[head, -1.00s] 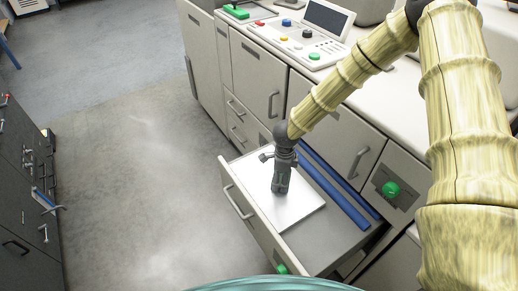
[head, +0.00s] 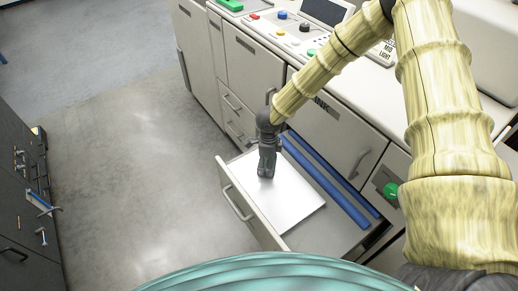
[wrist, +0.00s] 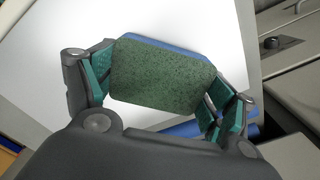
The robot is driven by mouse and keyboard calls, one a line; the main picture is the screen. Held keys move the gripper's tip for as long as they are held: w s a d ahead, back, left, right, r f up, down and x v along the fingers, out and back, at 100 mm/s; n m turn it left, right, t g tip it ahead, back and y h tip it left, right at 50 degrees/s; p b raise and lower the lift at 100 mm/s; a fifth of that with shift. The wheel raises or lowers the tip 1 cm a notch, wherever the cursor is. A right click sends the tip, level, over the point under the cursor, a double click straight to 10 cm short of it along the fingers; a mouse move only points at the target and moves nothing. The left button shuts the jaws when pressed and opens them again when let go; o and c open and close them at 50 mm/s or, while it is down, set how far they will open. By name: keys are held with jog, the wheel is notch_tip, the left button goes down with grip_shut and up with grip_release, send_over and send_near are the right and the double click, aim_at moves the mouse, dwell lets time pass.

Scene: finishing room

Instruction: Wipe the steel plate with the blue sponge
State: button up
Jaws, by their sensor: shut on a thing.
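The steel plate (head: 292,209) is a bright, pale sheet lying flat in an open drawer. It also fills much of the wrist view's background (wrist: 205,22). My gripper (head: 266,174) points down over the plate's far part in the head view. In the wrist view my gripper (wrist: 158,92) is shut on the blue sponge (wrist: 160,76), one finger at each end. The sponge's green, rough face is toward the camera and a blue edge shows along its top. The sponge is hard to make out in the head view, and whether it touches the plate is unclear.
The open drawer (head: 232,198) has raised walls around the plate. A counter with a button panel (head: 297,32) stands above. A dark tool cabinet (head: 22,215) is at left, with clear floor (head: 135,170) between.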

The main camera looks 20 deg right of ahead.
jog(key=r, duration=0.1)
jog(key=r+p, duration=0.2)
jog(key=r, duration=0.1)
jog(key=shift+s, duration=0.25)
jog(key=shift+w+r+p, duration=0.15)
jog(key=shift+r+p, duration=0.35)
jog(key=shift+p, duration=0.1)
notch_tip(320, 180, up, 3)
jog(key=shift+f+p, duration=0.2)
jog(key=shift+p, duration=0.85)
jog(key=shift+f, duration=0.1)
